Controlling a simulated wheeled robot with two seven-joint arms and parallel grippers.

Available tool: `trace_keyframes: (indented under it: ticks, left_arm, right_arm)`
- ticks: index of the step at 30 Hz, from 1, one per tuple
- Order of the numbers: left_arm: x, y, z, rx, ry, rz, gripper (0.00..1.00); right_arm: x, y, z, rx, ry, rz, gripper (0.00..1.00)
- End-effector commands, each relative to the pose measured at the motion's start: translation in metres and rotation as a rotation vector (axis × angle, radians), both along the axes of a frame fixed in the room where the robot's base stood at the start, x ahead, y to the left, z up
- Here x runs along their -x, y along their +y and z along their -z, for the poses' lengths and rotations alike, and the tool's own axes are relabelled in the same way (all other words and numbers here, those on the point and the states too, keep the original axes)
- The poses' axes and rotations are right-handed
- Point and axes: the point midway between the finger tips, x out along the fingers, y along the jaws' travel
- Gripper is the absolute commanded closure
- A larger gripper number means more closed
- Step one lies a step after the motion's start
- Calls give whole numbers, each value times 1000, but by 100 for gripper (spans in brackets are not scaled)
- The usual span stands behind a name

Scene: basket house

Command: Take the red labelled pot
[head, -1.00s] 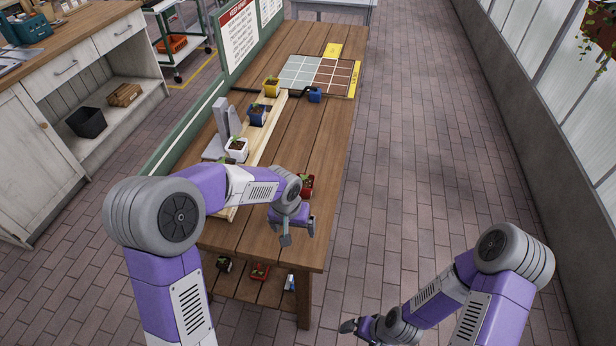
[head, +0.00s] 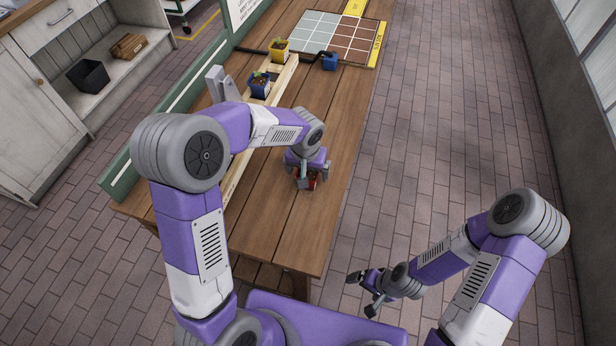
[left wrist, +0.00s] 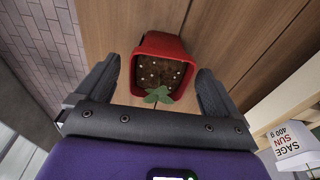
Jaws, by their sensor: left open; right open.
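The red pot (left wrist: 158,44) stands on the wooden bench between the two fingers of my open left gripper (left wrist: 155,88) in the left wrist view. It holds dark soil with pale specks and a small green seedling. No label shows on the sides I can see. In the head view my left gripper (head: 307,178) is over the pot and hides most of it; a red part of the pot (head: 312,183) shows below the gripper. My right gripper (head: 362,293) is open and empty, out over the brick floor right of the bench.
A white pot with print (left wrist: 291,140) stands close by on the right in the left wrist view. A blue pot (head: 259,84) and a yellow pot (head: 279,49) stand on a pale wooden rack. A grid mat (head: 335,35) and a small blue object (head: 329,61) lie further back.

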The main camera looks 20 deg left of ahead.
Motion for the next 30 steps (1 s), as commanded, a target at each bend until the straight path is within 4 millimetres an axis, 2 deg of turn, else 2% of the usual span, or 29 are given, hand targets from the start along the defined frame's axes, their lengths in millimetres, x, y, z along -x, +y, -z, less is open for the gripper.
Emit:
trace_keyframes:
  ticks: [1, 4, 11, 14, 26, 30]
  left_arm:
    - [-1, -1, 13, 0, 4, 0, 5]
    - [-3, 0, 24, 0, 2, -1, 5]
    - [-4, 0, 25, 0, 0, -1, 5]
    - [-4, 0, 25, 1, 0, -1, 17]
    - [-4, 0, 25, 1, 0, -1, 78]
    - [-4, -1, 24, 1, -2, -1, 80]
  right_arm:
    - [0, 0, 6, 0, 0, 0, 5]
    - [0, 0, 9, 0, -1, 0, 5]
    - [0, 0, 8, 0, -1, 0, 5]
    - [0, 0, 8, 0, -1, 0, 5]
    - [0, 0, 8, 0, -1, 0, 5]
    - [0, 0, 8, 0, -1, 0, 5]
